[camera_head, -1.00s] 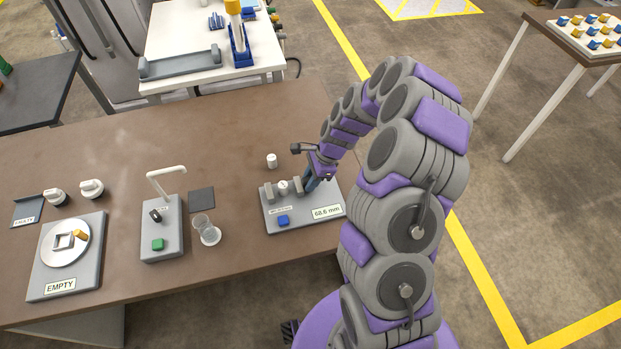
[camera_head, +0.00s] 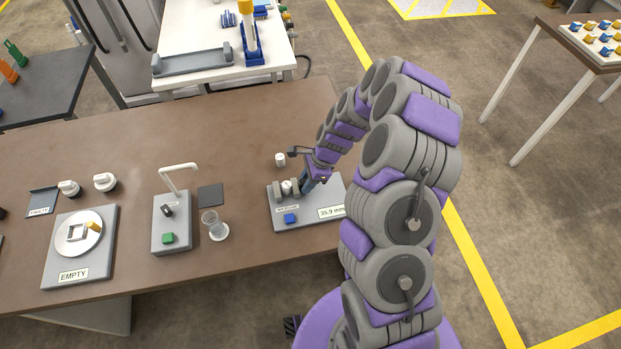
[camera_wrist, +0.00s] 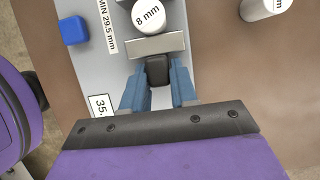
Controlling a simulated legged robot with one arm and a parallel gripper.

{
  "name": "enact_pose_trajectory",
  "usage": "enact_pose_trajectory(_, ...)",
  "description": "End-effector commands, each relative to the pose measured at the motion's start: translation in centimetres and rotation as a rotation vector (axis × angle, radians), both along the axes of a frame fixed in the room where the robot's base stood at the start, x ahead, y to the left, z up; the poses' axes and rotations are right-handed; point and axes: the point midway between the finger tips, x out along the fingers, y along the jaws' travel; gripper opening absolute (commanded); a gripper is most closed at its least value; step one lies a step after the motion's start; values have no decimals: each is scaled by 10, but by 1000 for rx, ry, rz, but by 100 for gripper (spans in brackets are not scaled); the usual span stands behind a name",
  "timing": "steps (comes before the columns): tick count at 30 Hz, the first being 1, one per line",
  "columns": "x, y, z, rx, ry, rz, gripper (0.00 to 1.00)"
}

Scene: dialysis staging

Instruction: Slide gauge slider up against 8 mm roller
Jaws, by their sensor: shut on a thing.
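The grey gauge plate (camera_head: 308,212) lies on the brown table, with its display (camera_head: 331,212) reading about 35.9 mm. The white 8 mm roller (camera_wrist: 148,17) stands on the plate between the gauge's fixed jaw (camera_head: 278,191) and the grey gauge slider (camera_wrist: 157,46). The slider sits close beside the roller; I cannot tell whether they touch. My gripper (camera_wrist: 158,80) has its blue fingers shut on the slider's dark knob (camera_wrist: 157,70). In the head view my gripper (camera_head: 306,186) is at the slider's right side.
A blue button (camera_head: 290,218) is at the plate's front. Another white roller (camera_head: 280,159) stands on the table behind the plate. A glass beaker (camera_head: 211,222), a dark square pad (camera_head: 210,195) and a stand with a green button (camera_head: 169,238) are to the left.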

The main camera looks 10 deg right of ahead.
Motion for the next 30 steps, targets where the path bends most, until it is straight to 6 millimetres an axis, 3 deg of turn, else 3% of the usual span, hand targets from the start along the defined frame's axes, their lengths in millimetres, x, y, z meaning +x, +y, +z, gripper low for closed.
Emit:
enact_pose_trajectory(2, 3, -1, 1, -2, -7, -3, 0)
enact_pose_trajectory(3, 3, -1, 1, -2, -7, -3, 29)
enact_pose_trajectory(9, 2, -1, 1, -1, -5, -2, 49)
enact_pose_trajectory(20, 1, -3, 7, -1, -5, -1, 49)
enact_pose_trajectory(30, 2, -29, 69, -3, -6, -3, 49)
